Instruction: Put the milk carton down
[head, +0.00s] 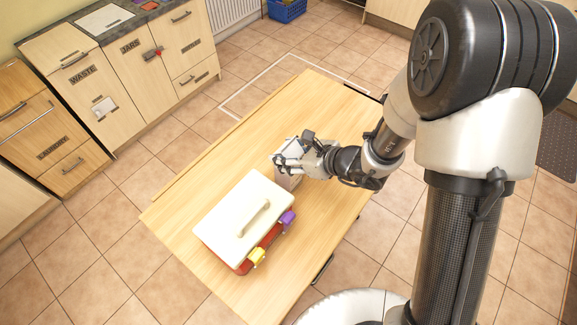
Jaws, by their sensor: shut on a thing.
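My gripper (284,162) is over the wooden table, beyond the lidded box. The carton looks roughly upright. I cannot tell whether its base touches the table top (300,110) or is slightly above it.
The far part of the table is clear. Wooden cabinets (125,70) and a blue basket (287,10) stand beyond.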

